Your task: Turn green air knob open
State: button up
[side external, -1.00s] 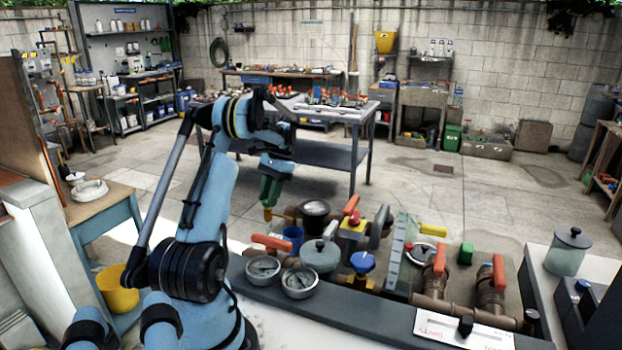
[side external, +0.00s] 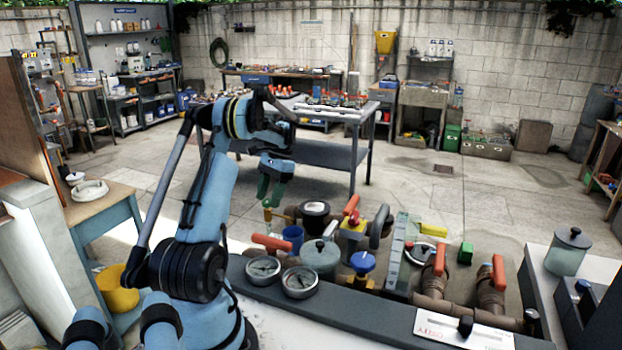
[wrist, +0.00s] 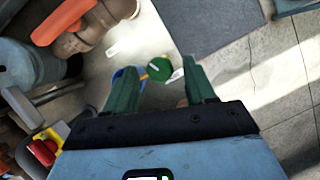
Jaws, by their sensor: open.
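The green round knob (wrist: 159,68), with brass-yellow fittings beside it, shows in the wrist view between the tips of my green fingers. My gripper (side external: 270,202) is open and points down, with a gap between its fingers. In the wrist view my gripper (wrist: 160,71) has one finger on each side of the knob; I cannot tell whether either touches it. In the side view a brass fitting (side external: 267,216) shows just below the fingertips, and the green knob cannot be told apart from the green fingers there.
Nearby are an orange lever (side external: 271,242), two round gauges (side external: 300,282), a grey lidded pot (side external: 320,256) and a blue valve knob (side external: 363,262). Open floor lies behind and to the left.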

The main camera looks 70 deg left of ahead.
jog(key=v, duration=1.2)
